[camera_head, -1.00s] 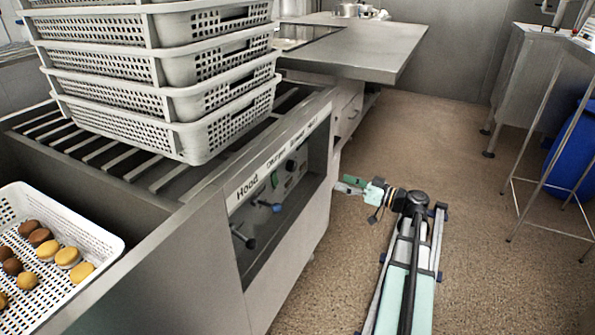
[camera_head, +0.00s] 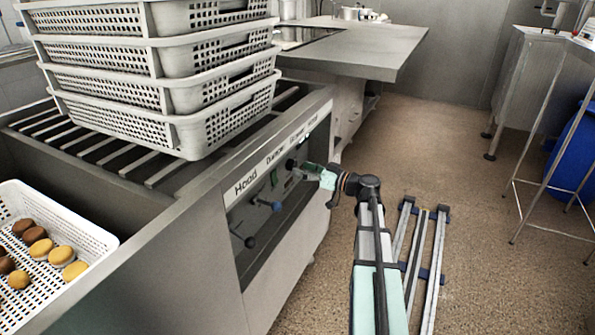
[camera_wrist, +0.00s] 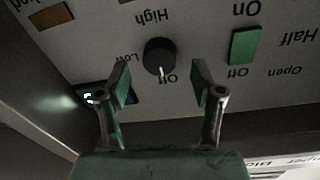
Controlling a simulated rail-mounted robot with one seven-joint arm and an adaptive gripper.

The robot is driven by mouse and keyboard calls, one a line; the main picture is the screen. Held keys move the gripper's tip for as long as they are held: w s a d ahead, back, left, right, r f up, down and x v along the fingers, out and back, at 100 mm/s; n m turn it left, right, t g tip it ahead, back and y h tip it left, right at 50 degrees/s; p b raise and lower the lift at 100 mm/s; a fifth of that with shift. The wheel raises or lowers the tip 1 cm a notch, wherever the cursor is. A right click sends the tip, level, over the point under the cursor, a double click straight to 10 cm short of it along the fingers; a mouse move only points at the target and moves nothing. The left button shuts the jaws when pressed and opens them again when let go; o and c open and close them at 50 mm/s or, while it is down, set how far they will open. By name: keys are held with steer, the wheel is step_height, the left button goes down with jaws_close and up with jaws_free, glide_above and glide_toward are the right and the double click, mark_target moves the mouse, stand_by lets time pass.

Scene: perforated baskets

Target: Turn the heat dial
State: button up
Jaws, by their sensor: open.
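The heat dial (camera_wrist: 160,57) is a round black knob on a grey panel in the wrist view. Its white pointer line faces the "Off" mark; "Low" and "High" are also printed around it. All lettering there is upside down. My gripper (camera_wrist: 158,75) is open, with one finger on each side of the dial's near edge and visible gaps to both. I cannot tell how far the fingertips are from the panel. In the head view my gripper (camera_head: 304,168) is at the panel's far end, beside the small dark dial (camera_head: 291,163).
A green switch (camera_wrist: 244,46) sits right of the dial in the wrist view; a brown switch (camera_wrist: 50,17) is left. Levers (camera_head: 276,205) stick out from the lower panel. Stacked white baskets (camera_head: 225,122) stand on the slatted counter.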

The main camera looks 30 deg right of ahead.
steer(key=shift+x, duration=1.35)
steer(key=shift+d, duration=0.1)
steer(key=c, duration=1.2)
steer(key=shift+o, duration=0.2)
